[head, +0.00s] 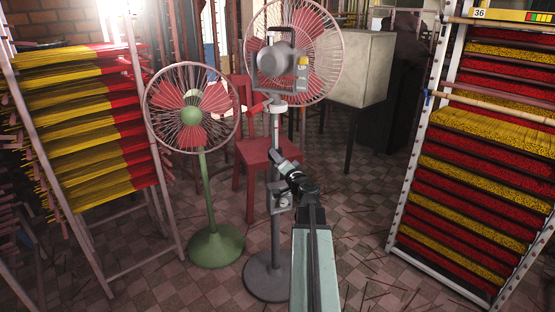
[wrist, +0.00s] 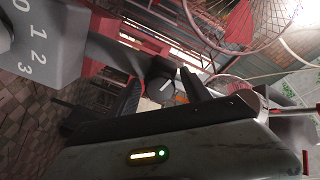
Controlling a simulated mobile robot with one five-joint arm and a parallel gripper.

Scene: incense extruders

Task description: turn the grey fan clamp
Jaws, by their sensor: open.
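The grey fan stands in the middle of the head view, with a grey motor housing (head: 281,62), a thin upright pole (head: 275,135) and a round dark base (head: 268,277). My gripper (head: 277,155) is beside the pole at mid height. In the wrist view my gripper (wrist: 162,92) has its two dark fingers apart. A dark, block-ended part (wrist: 160,68) shows beyond and between them; it may be the clamp, but I cannot tell for sure. Whether the fingers touch it is unclear. In the head view my arm and gripper hide the clamp area.
A grey switch box (wrist: 38,40) marked 0 to 3 is close at left in the wrist view. A green fan (head: 190,117) and red chair (head: 255,150) stand behind left. Incense racks flank both sides (head: 85,120) (head: 480,150).

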